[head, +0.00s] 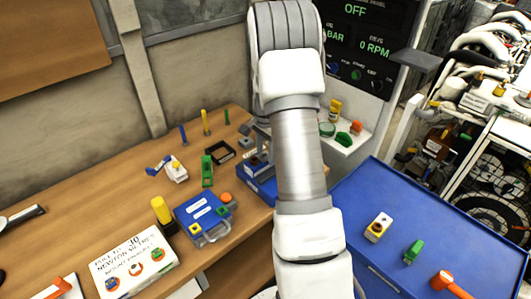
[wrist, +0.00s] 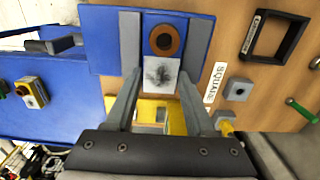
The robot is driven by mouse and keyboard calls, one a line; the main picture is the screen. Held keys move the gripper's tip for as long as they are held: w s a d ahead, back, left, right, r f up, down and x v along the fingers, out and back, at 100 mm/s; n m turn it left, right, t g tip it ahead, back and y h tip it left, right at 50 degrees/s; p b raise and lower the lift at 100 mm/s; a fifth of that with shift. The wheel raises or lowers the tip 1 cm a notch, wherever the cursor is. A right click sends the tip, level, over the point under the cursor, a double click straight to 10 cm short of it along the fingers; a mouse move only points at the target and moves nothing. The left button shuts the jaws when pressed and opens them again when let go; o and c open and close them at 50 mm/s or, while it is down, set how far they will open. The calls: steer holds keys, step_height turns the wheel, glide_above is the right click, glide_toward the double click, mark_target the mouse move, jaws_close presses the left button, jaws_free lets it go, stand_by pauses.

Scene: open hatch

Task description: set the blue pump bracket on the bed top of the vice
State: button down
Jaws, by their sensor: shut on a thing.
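The blue pump bracket appears in the wrist view as a blue block with a brown ring (wrist: 164,40) and a pale, dark-smudged plate (wrist: 161,75). My gripper (wrist: 159,82) is shut on it at the plate, with a finger on each side. The blue vice (wrist: 104,42) lies behind, with grey strips on both sides of the bracket. In the head view the vice (head: 262,190) is partly hidden by my arm; bracket and fingertips are hidden there. I cannot tell whether the bracket touches the bed top. A yellow part (wrist: 176,118) shows between the fingers.
A black square frame (head: 220,151), a green part (head: 207,171) and a blue case (head: 204,214) are on the wooden bench left of the vice. A blue tabletop (head: 440,215) at right carries several small parts. A small shelf (head: 349,148) holds more parts behind.

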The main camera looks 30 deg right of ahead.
steer(key=shift+f, duration=0.1)
stand_by(0.5)
jaws_free()
stand_by(0.4)
steer(key=shift+r+p, duration=2.15)
steer(key=shift+r, duration=1.4)
